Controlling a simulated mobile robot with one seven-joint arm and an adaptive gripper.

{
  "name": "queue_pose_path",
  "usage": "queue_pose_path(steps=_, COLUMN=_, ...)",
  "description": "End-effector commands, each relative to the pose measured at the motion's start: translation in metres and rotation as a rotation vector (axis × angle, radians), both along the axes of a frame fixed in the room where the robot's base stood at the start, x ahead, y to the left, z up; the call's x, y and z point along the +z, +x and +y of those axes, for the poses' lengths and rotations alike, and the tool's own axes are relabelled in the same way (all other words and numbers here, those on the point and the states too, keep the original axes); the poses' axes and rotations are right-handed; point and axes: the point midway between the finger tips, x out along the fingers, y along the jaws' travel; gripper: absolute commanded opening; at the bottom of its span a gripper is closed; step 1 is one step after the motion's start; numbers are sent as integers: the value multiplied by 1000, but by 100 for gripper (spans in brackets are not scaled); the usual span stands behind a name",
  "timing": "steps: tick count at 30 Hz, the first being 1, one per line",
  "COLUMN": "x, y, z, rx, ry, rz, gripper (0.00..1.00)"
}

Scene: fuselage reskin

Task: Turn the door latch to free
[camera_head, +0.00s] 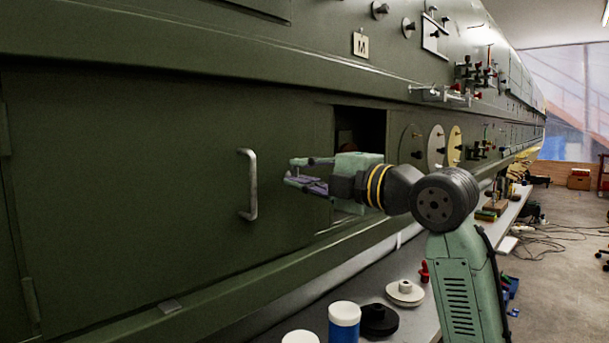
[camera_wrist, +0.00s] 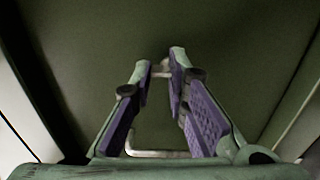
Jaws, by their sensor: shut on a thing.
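A dark green door (camera_head: 110,180) in the fuselage side carries a bare metal pull handle (camera_head: 248,185), upright near its right end. My gripper (camera_head: 288,171) is right of this handle in the head view, its fingers pointing at the door. In the wrist view, my gripper (camera_wrist: 162,62) has its fingertips close together on a small light grey piece (camera_wrist: 160,69), which seems to be the door latch. The fingers hide most of it, so I cannot tell its angle. The pull handle (camera_wrist: 155,153) shows low between the fingers in the wrist view.
A dark square opening (camera_head: 362,128) is behind my gripper, right of the door. Below, a bench (camera_head: 405,268) holds a blue and white jar (camera_head: 344,322), a black disc (camera_head: 379,320) and a pale disc (camera_head: 405,292). Floor at right has cables.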

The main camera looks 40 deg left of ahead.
Motion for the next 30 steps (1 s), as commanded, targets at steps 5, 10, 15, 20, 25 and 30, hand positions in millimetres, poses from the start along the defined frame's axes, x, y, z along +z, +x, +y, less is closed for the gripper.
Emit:
queue_pose_path(steps=5, x=-14, y=-4, z=7, rx=17, ry=-35, rz=-12, gripper=0)
queue_pose_path(steps=10, x=-14, y=-4, z=7, rx=16, ry=-35, rz=-13, gripper=0)
queue_pose_path(steps=15, x=-14, y=-4, z=7, rx=16, ry=-35, rz=-12, gripper=0)
queue_pose_path(steps=20, x=-14, y=-3, z=6, rx=15, ry=-34, rz=-12, gripper=24)
queue_pose_path(steps=25, x=-12, y=-3, z=6, rx=12, ry=-32, rz=-13, gripper=36)
queue_pose_path(steps=30, x=-10, y=-2, z=4, rx=8, ry=-28, rz=-14, gripper=47)
